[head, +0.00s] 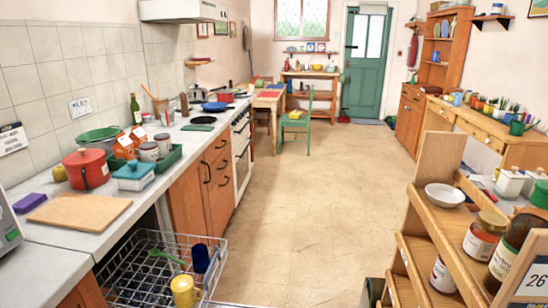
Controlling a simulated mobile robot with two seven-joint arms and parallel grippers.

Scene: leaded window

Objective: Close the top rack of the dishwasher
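A wire dishwasher rack (125,268) extends out from under the counter at the bottom left of the head view. It holds a yellow mug (183,292), a blue cup (200,259) and a green utensil (167,256). The rack's near part is cut off by the frame's lower edge. The dishwasher opening behind it is mostly hidden below the countertop, and I cannot see a lower rack. Neither of my grippers is in view.
The counter (45,258) above the rack carries a cutting board (80,210), a red pot (86,169) and other kitchenware. A wooden shelf unit (412,245) with jars stands at the right. The floor (300,215) between them is clear.

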